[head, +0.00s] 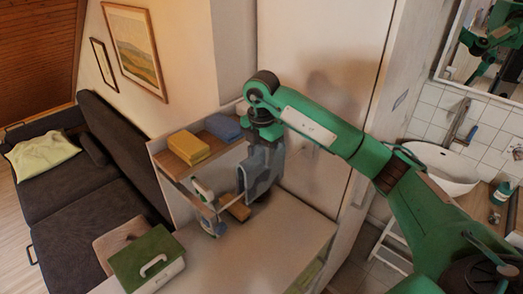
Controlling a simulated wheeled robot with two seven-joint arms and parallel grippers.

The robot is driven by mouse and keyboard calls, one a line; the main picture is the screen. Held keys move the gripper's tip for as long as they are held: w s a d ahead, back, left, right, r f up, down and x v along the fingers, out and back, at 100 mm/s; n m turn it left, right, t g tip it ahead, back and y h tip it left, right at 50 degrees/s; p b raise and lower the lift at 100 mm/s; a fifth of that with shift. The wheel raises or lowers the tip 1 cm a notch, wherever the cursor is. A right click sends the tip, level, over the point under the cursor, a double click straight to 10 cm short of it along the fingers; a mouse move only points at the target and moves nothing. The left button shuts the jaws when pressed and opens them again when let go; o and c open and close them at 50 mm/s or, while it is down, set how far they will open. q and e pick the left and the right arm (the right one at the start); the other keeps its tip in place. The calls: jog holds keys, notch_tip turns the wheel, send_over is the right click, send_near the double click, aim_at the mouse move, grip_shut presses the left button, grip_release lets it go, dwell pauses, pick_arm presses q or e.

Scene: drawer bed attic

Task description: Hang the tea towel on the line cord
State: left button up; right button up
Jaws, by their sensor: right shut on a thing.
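My right gripper (262,138) points down over the pale counter, at the end of my green arm. Just below it is a blue-grey, cloth-like thing (263,172), which I take to be the tea towel; it hangs above the counter, with its edges hard to make out. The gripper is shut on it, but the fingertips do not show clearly. I cannot make out the line cord in this view. My left gripper is not in view.
Small items stand below. A green-lidded box (148,258) is front left. A dark sofa (85,190) and a washbasin (440,166) flank the counter.

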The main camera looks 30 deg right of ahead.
jog(key=shift+f+b, duration=0.4)
jog(key=shift+f, duration=0.85)
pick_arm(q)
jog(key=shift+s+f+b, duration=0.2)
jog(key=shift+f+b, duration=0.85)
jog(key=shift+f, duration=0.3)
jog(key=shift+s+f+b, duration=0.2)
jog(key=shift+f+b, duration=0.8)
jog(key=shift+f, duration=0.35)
pick_arm(e)
jog(key=shift+f, duration=3.15)
jog(key=o, duration=1.1)
jog(key=shift+c, duration=0.2)
